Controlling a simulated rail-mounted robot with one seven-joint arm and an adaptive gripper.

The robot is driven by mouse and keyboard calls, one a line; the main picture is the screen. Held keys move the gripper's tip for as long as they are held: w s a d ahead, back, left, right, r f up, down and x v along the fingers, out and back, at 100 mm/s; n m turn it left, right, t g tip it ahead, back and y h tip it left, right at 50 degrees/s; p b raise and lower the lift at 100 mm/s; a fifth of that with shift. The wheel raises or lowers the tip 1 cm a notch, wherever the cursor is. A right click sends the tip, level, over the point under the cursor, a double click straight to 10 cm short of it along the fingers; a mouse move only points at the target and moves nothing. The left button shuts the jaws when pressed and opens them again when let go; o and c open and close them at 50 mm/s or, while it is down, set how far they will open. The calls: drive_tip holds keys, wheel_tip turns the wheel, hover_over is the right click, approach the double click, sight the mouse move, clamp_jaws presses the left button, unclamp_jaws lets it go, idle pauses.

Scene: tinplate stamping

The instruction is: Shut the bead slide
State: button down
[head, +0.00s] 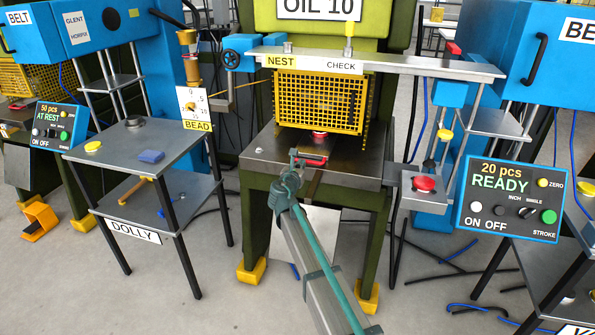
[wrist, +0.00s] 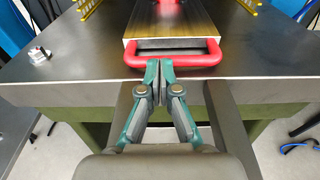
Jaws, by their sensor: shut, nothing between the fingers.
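A flat metal slide (wrist: 165,27) with a brassy top lies on the press table, running back under the yellow guard. Its red loop handle (wrist: 205,57) is at the table's front edge. The handle also shows in the head view (head: 313,161). My gripper (wrist: 159,67) is shut and empty. Its tips are at the front bar of the handle, left of its middle; whether they touch it I cannot tell. In the head view my gripper (head: 294,155) comes from the front, and the slide is mostly hidden behind the guard and handle.
The yellow mesh guard (head: 318,102) stands above the table (head: 265,168). A red button box (head: 424,185) and a READY panel (head: 512,198) are at the right. A small metal knob (wrist: 39,55) sits on the table's left.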

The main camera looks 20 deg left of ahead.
sight(306, 154)
drive_tip(key=shift+w, duration=0.3)
drive_tip(key=w, duration=0.2)
drive_tip(key=w+p, duration=0.1)
drive_tip(key=w, duration=0.2)
drive_tip(key=w+a+p, duration=0.1)
drive_tip(key=w, duration=0.1)
drive_tip(key=shift+w, duration=0.2)
drive_tip(key=shift+s, duration=0.3)
